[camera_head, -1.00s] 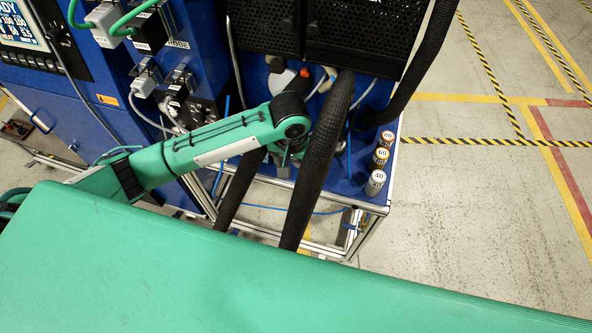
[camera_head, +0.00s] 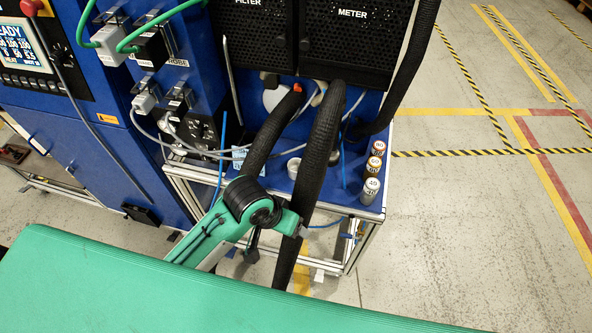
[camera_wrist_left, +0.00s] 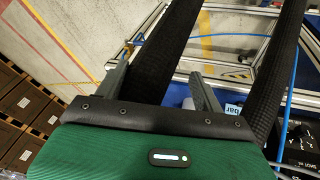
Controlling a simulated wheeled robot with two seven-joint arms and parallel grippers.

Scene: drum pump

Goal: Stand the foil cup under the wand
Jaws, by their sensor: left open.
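A small silvery cup (camera_head: 294,168), which looks like the foil cup, stands on the blue shelf between two thick black hoses. My left arm comes in low in front of the shelf. My left gripper (camera_wrist_left: 161,72) is open in the left wrist view, its two grey fingers apart, with a black hose beyond the gap and nothing held. In the head view it is mostly hidden by my arm. I cannot make out the wand clearly; the hoses cover much of the area behind the cup. My right gripper is not in view.
Black hoses (camera_head: 318,150) hang in front of the blue shelf (camera_head: 345,192) and past its front edge. Several numbered cans (camera_head: 371,190) stand at the shelf's right end. The metal frame (camera_head: 365,240) is below. Open floor lies to the right.

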